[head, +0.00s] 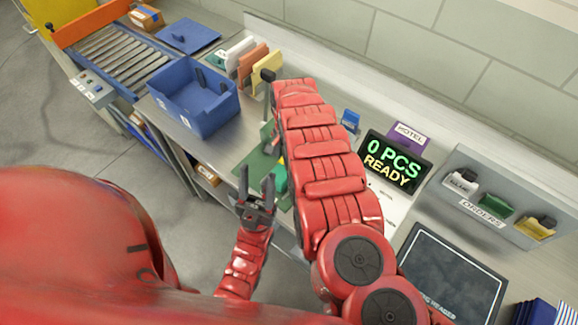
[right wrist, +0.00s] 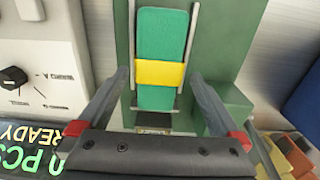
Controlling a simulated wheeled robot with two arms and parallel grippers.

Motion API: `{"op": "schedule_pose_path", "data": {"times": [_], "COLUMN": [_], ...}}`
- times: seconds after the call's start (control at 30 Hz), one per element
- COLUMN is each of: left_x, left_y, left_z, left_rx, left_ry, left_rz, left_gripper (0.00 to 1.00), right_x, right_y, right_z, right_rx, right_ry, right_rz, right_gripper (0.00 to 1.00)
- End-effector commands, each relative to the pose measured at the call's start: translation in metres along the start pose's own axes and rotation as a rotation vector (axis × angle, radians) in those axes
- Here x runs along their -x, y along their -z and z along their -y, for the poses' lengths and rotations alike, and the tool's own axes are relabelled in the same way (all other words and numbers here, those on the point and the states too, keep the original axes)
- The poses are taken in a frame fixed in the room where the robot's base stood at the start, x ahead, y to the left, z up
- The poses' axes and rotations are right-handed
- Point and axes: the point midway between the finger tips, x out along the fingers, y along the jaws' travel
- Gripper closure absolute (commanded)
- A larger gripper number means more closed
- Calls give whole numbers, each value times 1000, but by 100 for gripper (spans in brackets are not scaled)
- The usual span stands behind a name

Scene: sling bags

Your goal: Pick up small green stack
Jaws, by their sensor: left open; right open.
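The small green stack (right wrist: 160,40) has a yellow band around it. In the right wrist view it lies between two light metal rails on a dark green holder (right wrist: 228,45). My right gripper (right wrist: 158,76) is open, with one finger on each side of the stack near the band and visible gaps to it. In the head view my right arm hides most of this spot, and its gripper is not clearly seen. My left gripper (head: 256,182) is open and empty, in front of the counter near the green holder (head: 258,166).
A blue bin (head: 205,110) stands on the counter at left, beside a roller conveyor (head: 115,55). A display (head: 395,163) reads "0 PCS READY". An orders rack (head: 475,180) with several packs and a dark reader pad (head: 448,280) are at right.

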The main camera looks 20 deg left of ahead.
Motion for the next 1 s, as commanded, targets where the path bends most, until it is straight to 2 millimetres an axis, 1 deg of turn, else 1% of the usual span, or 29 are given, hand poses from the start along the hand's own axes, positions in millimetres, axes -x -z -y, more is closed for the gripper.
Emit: {"op": "schedule_pose_path", "data": {"times": [0.03,0.1,0.27,0.3,0.4,0.5,0.73,0.77,0.8,0.87,1.0], "left_x": [-6,-10,-13,-7,-4,-3,-4,-4,-4,-4,-4], "left_y": [1,2,2,1,1,0,1,1,1,1,1], "left_z": [0,0,1,0,0,0,0,0,0,0,0], "left_rx": [0,0,0,0,0,0,0,0,0,0,0], "left_ry": [0,0,0,0,0,0,0,0,0,0,0], "left_rz": [0,0,0,0,0,0,0,0,0,0,0], "left_gripper": [50,50,50,50,50,50,50,50,50,50,50], "right_x": [-2,-9,-24,-33,-43,-46,-46,-46,-46,-46,-46], "right_y": [2,1,0,2,1,0,0,0,0,0,0], "right_z": [-1,-2,-2,-2,-2,-2,-1,-1,-1,-1,-1], "right_rx": [-1,0,0,0,1,1,1,1,1,1,1], "right_ry": [-2,-3,-3,-2,-3,-2,-1,-1,-1,-1,-2], "right_rz": [-3,0,2,-1,0,1,0,0,0,0,0], "right_gripper": [0,0,0,0,0,0,0,4,11,22,47]}}
